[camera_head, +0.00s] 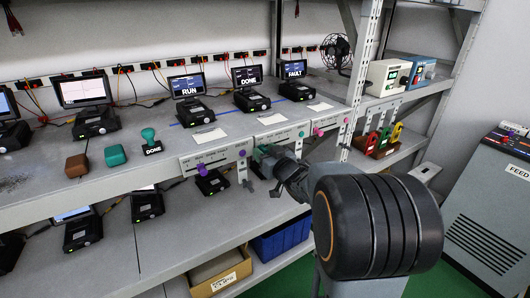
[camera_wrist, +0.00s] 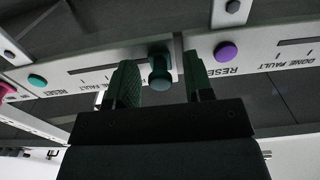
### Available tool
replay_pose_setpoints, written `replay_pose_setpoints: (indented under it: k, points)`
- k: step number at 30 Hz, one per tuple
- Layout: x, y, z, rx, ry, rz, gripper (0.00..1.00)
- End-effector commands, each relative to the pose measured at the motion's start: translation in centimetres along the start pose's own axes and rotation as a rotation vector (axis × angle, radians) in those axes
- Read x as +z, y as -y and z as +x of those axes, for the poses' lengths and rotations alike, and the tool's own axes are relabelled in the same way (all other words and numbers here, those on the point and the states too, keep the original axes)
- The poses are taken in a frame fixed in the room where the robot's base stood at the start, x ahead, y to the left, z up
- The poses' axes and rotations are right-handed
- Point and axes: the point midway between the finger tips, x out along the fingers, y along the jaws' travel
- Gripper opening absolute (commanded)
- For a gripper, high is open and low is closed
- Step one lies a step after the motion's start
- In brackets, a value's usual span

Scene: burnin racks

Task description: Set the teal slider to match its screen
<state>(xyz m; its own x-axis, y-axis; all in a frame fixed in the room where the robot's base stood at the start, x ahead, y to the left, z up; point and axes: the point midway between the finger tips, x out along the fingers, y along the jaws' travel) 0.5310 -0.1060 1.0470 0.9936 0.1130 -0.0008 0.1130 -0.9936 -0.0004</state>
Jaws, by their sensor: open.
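The teal slider knob (camera_wrist: 160,70) sits between the two open fingers of my gripper (camera_wrist: 160,88) in the wrist view, with a gap on each side. It is at the end of its slot away from the teal button (camera_wrist: 37,80); the mark under it is hidden. In the head view, my gripper (camera_head: 266,160) reaches the left part of the teal-button panel (camera_head: 283,136) and mostly hides the knob. Above and behind that panel, a screen (camera_head: 247,75) reads DONE. Neighbouring screens read RUN (camera_head: 187,86) and FAULT (camera_head: 294,68).
Left of the teal panel is a panel with a purple button (camera_head: 242,153) and purple slider (camera_head: 202,169). A panel with a pink button (camera_head: 318,132) is to the right. A shelf upright (camera_head: 362,75) stands right of these.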

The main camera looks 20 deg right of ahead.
Motion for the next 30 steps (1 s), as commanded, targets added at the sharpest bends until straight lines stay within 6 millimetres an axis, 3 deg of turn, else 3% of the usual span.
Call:
replay_pose_setpoints:
  k: [10,24,30]
  points:
    - [-0.03,0.02,0.2,0.0,-0.001,-0.001,0.46]
    - [-0.03,0.01,0.17,0.0,-0.001,0.0,0.01]
    - [-0.03,0.01,0.17,0.0,-0.001,0.0,0.0]
